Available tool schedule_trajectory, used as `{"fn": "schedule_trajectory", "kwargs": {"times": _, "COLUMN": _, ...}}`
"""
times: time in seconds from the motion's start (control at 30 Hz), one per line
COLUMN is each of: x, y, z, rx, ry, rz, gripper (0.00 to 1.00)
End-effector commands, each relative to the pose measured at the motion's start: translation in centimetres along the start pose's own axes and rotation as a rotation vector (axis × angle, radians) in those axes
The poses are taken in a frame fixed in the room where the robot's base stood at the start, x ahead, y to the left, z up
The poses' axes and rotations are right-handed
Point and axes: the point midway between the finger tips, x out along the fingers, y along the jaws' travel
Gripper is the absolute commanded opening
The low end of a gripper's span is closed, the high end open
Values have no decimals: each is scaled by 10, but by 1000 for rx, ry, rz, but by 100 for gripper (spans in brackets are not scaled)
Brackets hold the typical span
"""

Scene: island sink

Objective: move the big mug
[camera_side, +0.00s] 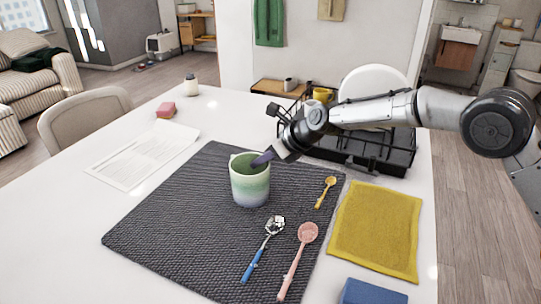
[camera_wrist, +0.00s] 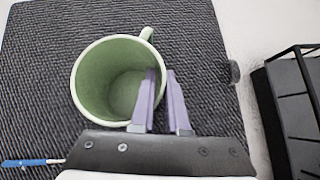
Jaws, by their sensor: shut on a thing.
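The big mug (camera_side: 250,186), green at the top and fading to pale blue at the base, is upright over the dark ribbed mat (camera_side: 150,229). I cannot tell if its base touches the mat. My gripper (camera_side: 262,159) comes in from the right and is shut on the mug's wall at the rim. In the wrist view, the mug (camera_wrist: 92,82) is open side up and empty, with its handle at the upper right. One purple finger of my gripper (camera_wrist: 163,85) is inside the mug and the other is outside.
A metal spoon with a blue handle (camera_side: 255,262), a pink spoon (camera_side: 296,260) and a small yellow spoon (camera_side: 325,192) lie right of the mug. A yellow cloth (camera_side: 376,230) lies further right. A black dish rack (camera_side: 375,150) stands behind. The mat's left part is clear.

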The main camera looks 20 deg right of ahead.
Motion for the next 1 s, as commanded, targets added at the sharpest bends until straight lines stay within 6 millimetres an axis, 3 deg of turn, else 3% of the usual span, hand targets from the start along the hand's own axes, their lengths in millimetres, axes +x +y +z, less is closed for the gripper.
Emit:
{"fn": "schedule_trajectory", "kwargs": {"times": 0.4, "x": 12, "y": 41, "z": 2, "rx": -3, "ry": 12, "rz": 6, "gripper": 0}}
{"fn": "schedule_trajectory", "kwargs": {"times": 0.9, "x": 13, "y": 48, "z": 4, "rx": 0, "ry": 12, "rz": 5, "gripper": 0}}
{"fn": "schedule_trajectory", "kwargs": {"times": 0.93, "x": 14, "y": 48, "z": 4, "rx": 0, "ry": 12, "rz": 5, "gripper": 15}}
{"fn": "schedule_trajectory", "kwargs": {"times": 1.0, "x": 14, "y": 48, "z": 4, "rx": 0, "ry": 12, "rz": 5, "gripper": 27}}
